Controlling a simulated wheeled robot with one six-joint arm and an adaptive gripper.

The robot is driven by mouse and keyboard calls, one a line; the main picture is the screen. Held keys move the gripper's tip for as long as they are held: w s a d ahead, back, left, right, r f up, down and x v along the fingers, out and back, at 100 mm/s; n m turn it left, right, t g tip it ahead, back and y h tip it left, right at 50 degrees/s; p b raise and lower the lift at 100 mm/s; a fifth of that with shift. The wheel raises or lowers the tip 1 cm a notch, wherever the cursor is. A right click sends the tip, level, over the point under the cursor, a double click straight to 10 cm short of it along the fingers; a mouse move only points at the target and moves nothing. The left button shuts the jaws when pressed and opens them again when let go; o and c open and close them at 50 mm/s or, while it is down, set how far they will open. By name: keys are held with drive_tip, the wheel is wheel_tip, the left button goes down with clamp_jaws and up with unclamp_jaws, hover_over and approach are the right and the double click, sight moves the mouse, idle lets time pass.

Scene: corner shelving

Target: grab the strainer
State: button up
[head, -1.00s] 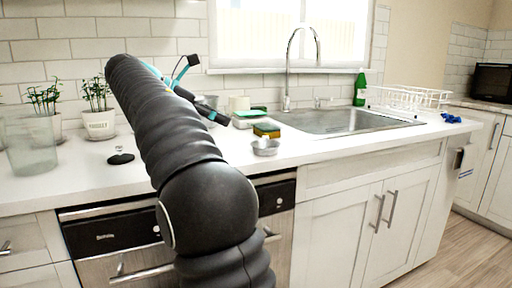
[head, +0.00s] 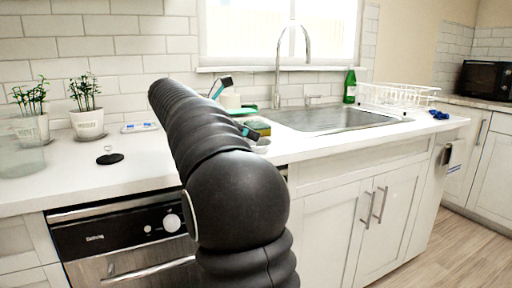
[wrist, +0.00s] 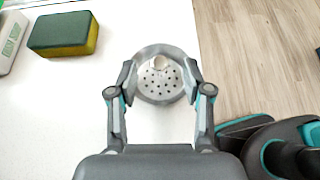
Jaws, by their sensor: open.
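The strainer (wrist: 151,91) is a small round metal cup with holes in its bottom, upright on the white counter near its edge. In the wrist view my gripper (wrist: 160,72) is open, with one finger on each side of the strainer. The fingertips overlap its rim in the picture; I cannot tell whether they touch it. In the head view the strainer (head: 261,146) is partly hidden behind my arm, and only small parts of the gripper show.
A yellow and green sponge (wrist: 62,34) lies left of the strainer. The sink (head: 335,118), a green bottle (head: 350,86) and a white dish rack (head: 400,97) are to the right. Potted plants (head: 87,122) and a black stopper (head: 110,157) are at the left.

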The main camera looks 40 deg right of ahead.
drive_tip(key=shift+x, duration=1.05)
clamp_jaws()
drive_tip(key=shift+r, duration=0.1)
